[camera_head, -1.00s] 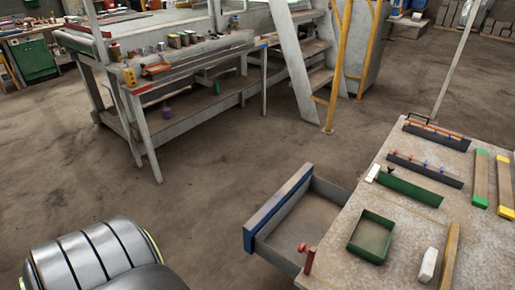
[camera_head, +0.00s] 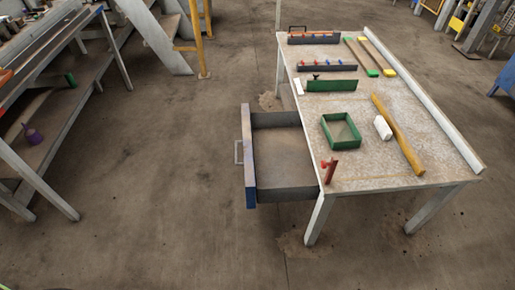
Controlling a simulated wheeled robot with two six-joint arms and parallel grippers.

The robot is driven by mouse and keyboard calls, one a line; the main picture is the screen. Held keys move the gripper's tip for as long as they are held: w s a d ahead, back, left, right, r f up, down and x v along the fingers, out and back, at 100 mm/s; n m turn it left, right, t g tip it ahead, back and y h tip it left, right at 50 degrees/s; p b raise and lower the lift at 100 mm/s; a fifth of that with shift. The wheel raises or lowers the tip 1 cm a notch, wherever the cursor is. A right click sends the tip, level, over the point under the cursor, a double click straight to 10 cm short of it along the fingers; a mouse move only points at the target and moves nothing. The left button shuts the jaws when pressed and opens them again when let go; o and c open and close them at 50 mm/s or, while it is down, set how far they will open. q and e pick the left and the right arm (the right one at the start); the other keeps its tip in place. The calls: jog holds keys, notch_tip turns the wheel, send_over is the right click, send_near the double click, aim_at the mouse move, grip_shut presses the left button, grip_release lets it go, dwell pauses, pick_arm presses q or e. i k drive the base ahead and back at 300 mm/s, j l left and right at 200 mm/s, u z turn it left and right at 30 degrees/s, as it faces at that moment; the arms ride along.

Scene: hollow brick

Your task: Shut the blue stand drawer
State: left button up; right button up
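The drawer (camera_head: 284,158) is pulled out of the left side of a worn table (camera_head: 400,140). Its blue front (camera_head: 248,165) faces left and has a metal handle (camera_head: 238,152) on it. The inside of the drawer looks empty. Neither of my grippers shows in the head view.
On the tabletop are a green tray (camera_head: 341,146), a white block (camera_head: 383,128), a wooden handle (camera_head: 398,135), a small red clamp (camera_head: 329,170) and tool racks. A workbench (camera_head: 40,130) stands at the left. The floor (camera_head: 170,170) left of the drawer is clear.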

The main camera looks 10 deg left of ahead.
aim_at(279, 166)
jog(key=j+z, duration=0.2)
jog(key=j, duration=1)
jog(key=i+j+z, duration=0.2)
jog(key=i+j, duration=0.2)
jog(key=i, duration=0.2)
jog(key=i+j+z, duration=0.2)
jog(key=i+j, duration=0.3)
jog(key=i, duration=0.1)
